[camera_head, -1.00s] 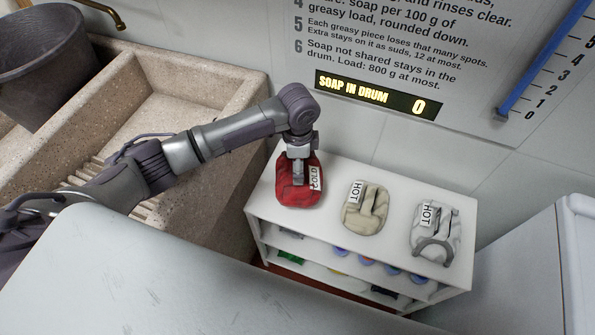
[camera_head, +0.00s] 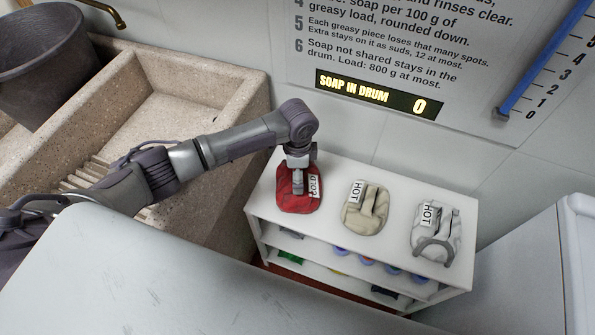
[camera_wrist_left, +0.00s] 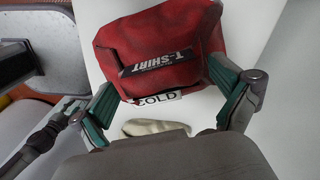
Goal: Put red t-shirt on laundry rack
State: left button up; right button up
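The red t-shirt (camera_head: 290,202) is a folded bundle on the left end of the top of a white shelf unit (camera_head: 330,176). It has a white COLD tag. In the left wrist view the t-shirt (camera_wrist_left: 150,35) shows a dark T-SHIRT label. My left gripper (camera_head: 298,188) points down over it. In the left wrist view its two fingers (camera_wrist_left: 165,100) are spread wide at the bundle's near side, with the bundle between and beyond them. I cannot tell whether they touch it. I cannot tell whether this shelf unit is the laundry rack.
A beige bundle (camera_head: 365,210) and a white-grey bundle (camera_head: 435,232), both tagged HOT, stand to the right on the shelf top. Small coloured items lie on the lower shelves. A stone washboard sink (camera_head: 190,95) with a dark bucket (camera_head: 45,65) is at left. The display (camera_head: 375,95) reads 0.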

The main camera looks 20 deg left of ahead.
pick_arm(q)
notch_tip(320, 180, up, 12)
jog(key=p, duration=0.1)
jog(key=shift+r, duration=0.2)
dwell(0.3)
